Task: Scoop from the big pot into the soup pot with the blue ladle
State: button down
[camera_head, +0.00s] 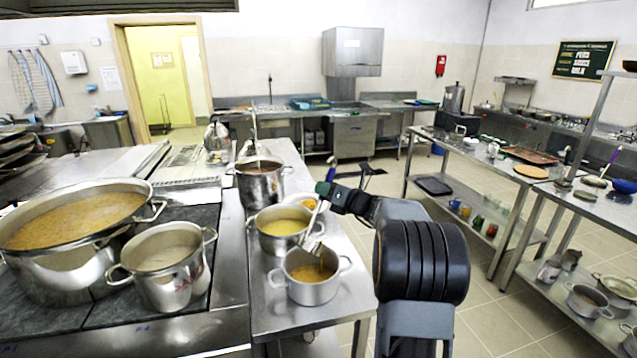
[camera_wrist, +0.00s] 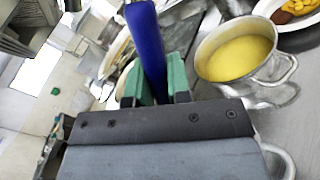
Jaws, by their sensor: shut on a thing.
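My gripper (camera_head: 327,190) is shut on the blue handle of the ladle (camera_head: 329,175). In the wrist view the green fingertips (camera_wrist: 164,82) clamp the blue ladle handle (camera_wrist: 146,40). The ladle's metal shaft slants down to the left, and its bowl is over the small soup pot (camera_head: 298,293) at the counter's near end. The bowl looks tilted. Some orange-brown soup shows inside that pot; whether any is still in the bowl I cannot tell. The big pot (camera_head: 75,262), wide and full of brownish soup, stands at the far left on the dark stove top.
A pot of yellow soup (camera_head: 284,244) stands just behind the soup pot and shows in the wrist view (camera_wrist: 262,72). A plate of food (camera_head: 308,201) and a taller pot (camera_head: 259,186) are farther back. Another pot (camera_head: 166,277) is beside the big pot. Open floor lies right.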

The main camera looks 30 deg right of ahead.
jog(key=shift+w+d+r+m+p, duration=0.2)
jog(key=shift+d+m+p, duration=0.1)
jog(key=shift+d+p, duration=0.2)
jog(key=w+d+f+m+p, duration=0.5)
jog(key=d+f+m+p, duration=0.4)
jog(key=d+f+m, duration=0.3)
jog(key=shift+w+f, duration=0.2)
jog(key=shift+f, duration=0.7)
dwell(0.3)
jog(key=shift+r, duration=0.1)
dwell(1.8)
